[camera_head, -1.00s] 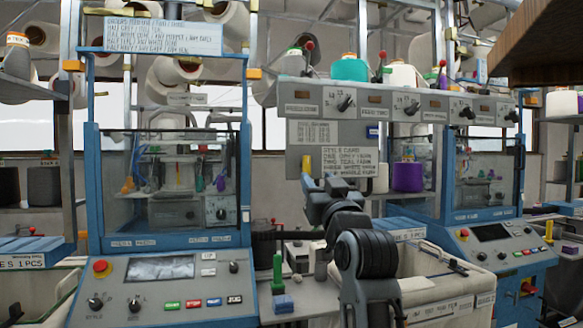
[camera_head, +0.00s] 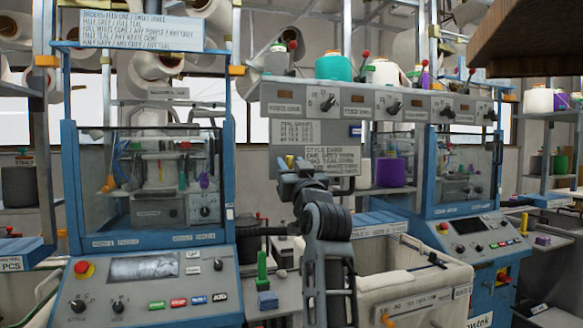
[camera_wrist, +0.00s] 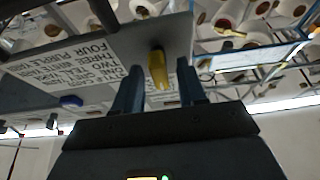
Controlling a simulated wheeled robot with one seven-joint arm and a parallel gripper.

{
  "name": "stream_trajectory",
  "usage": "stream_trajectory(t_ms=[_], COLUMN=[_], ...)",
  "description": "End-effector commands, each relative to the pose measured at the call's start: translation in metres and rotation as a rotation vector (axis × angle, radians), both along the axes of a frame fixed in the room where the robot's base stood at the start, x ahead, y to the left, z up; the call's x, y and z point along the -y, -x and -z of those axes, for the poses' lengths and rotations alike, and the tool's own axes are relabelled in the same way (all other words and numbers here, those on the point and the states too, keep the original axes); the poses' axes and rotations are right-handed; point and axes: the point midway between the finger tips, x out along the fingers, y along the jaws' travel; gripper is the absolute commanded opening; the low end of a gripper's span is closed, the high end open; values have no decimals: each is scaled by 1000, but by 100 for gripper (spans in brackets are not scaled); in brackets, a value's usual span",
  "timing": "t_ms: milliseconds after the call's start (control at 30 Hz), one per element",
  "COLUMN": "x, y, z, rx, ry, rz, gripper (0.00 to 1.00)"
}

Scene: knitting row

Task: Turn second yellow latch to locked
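A yellow latch (camera_head: 289,162) stands out from the grey panel beneath the dial shelf, left of the style card. In the wrist view the yellow latch (camera_wrist: 158,68) points down from the panel's edge. My gripper (camera_wrist: 157,88) is open, with one blue finger on each side of the latch in the picture. I cannot tell whether the latch is between the fingers in depth or still beyond their tips. In the head view my gripper (camera_head: 293,172) is right at the latch and partly covers it and the panel's lower edge.
The dial shelf (camera_head: 381,103) with yarn cones runs above the panel. A blue-framed knitting machine (camera_head: 68,190) stands left, another right. A cream bin (camera_head: 455,281) is below right of my arm. A dark wooden edge (camera_head: 535,48) hangs at the upper right.

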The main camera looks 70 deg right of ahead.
Motion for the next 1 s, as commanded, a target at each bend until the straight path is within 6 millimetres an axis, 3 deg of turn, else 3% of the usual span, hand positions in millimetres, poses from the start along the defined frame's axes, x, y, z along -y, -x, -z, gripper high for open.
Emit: stream_trajectory(t_ms=[67, 400, 1000], x=[0, 0, -2], y=[0, 0, -1], z=[0, 0, 2], rx=[0, 0, 117], ry=[0, 0, -99], rz=[0, 0, -3], gripper=[32, 0, 0])
